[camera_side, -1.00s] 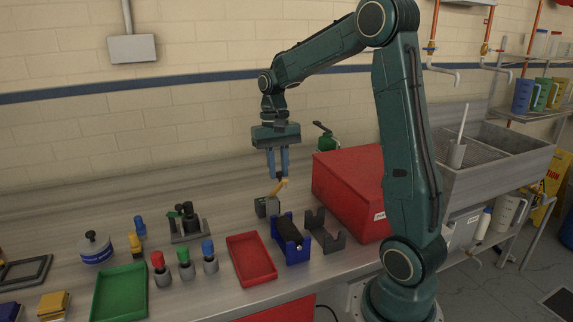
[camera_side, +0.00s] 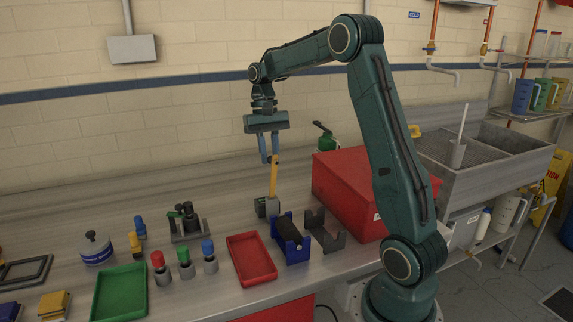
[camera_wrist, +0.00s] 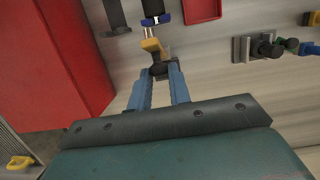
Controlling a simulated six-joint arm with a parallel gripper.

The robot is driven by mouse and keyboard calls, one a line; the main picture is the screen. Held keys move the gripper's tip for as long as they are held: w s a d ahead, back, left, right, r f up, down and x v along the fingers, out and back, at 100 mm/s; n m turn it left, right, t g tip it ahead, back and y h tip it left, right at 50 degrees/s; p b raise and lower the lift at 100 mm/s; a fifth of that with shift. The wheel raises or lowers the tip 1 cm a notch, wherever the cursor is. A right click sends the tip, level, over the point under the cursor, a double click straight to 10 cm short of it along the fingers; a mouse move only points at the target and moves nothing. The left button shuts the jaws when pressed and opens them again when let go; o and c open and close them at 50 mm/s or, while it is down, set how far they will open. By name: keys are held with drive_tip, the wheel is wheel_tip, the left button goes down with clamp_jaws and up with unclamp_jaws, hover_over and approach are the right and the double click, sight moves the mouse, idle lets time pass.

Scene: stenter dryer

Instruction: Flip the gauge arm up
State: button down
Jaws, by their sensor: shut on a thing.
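The yellow gauge arm (camera_side: 273,178) stands nearly upright on its small dark grey base (camera_side: 262,208) on the steel bench. My gripper (camera_side: 270,160) is at its top end, with the blue fingers pointing down and shut on the arm's tip. In the wrist view the yellow gauge arm (camera_wrist: 152,46) shows just beyond the fingers, and a dark end piece lies between the fingertips of my gripper (camera_wrist: 159,72). The fingers partly hide this tip, and the base is mostly hidden there.
A large red box (camera_side: 345,190) stands right of the gauge. A blue cradle (camera_side: 291,247) with a black roll, a dark grey cradle (camera_side: 325,232) and a red tray (camera_side: 251,258) lie in front. A dark fixture (camera_side: 186,224) stands left. The bench behind the gauge is mostly clear.

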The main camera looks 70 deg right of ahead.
drive_tip(key=shift+w+d+f, duration=0.15)
drive_tip(key=shift+d, duration=0.1)
drive_tip(key=c, duration=1.3)
unclamp_jaws()
drive_tip(key=shift+a, duration=0.2)
